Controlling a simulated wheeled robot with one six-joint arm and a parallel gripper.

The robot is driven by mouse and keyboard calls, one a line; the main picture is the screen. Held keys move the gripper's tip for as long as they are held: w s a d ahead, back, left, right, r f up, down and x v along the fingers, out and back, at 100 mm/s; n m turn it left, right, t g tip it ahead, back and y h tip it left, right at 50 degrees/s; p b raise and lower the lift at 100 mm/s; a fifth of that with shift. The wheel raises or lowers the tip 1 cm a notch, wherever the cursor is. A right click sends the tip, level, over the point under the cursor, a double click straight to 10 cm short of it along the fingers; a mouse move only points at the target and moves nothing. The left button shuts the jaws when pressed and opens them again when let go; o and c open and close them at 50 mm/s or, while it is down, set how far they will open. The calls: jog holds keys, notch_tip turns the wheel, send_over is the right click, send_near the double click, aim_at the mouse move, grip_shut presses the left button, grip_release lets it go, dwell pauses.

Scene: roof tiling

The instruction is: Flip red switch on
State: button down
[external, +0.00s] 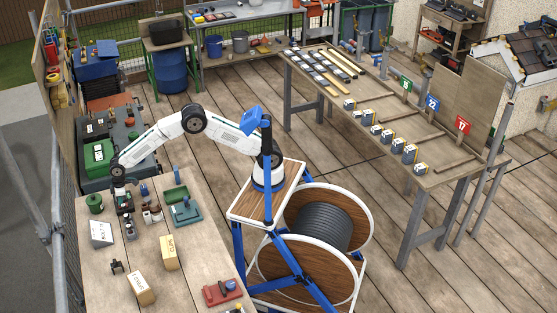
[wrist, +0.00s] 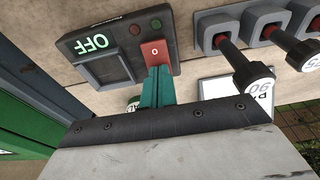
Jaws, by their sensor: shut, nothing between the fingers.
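The red switch (wrist: 154,50) is a rocker marked 0 on a dark box (wrist: 105,55) in the wrist view. The box's display (wrist: 90,42) reads OFF in green. My gripper (wrist: 158,72) has its teal fingers shut and empty, with the tips at the lower edge of the red switch. I cannot tell whether they touch it. In the external view my gripper (external: 121,188) points down over the dark devices on the near-left bench, and the switch is too small to make out.
In the wrist view, black-handled plungers (wrist: 247,72) in grey sockets stand right of the box. A green case (wrist: 25,120) is at left.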

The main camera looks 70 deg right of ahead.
jog(key=shift+s+d, duration=0.15)
jog(key=shift+d, duration=0.05)
notch_tip(320, 180, up, 14)
jog(key=s+d, duration=0.1)
jog(key=shift+s+d+f, duration=0.15)
jog(key=shift+s+d, duration=0.2)
dwell(0.4)
jog(key=shift+w+a, duration=0.4)
jog(key=shift+a, duration=0.05)
send_over(128, 204)
jog(key=w+a, duration=0.2)
jog(key=a, duration=0.1)
jog(key=f, duration=1.2)
jog(key=shift+w+d, duration=0.15)
jog(key=shift+d, duration=0.1)
jog(key=shift+w+a+f, duration=0.1)
jog(key=shift+f, duration=0.65)
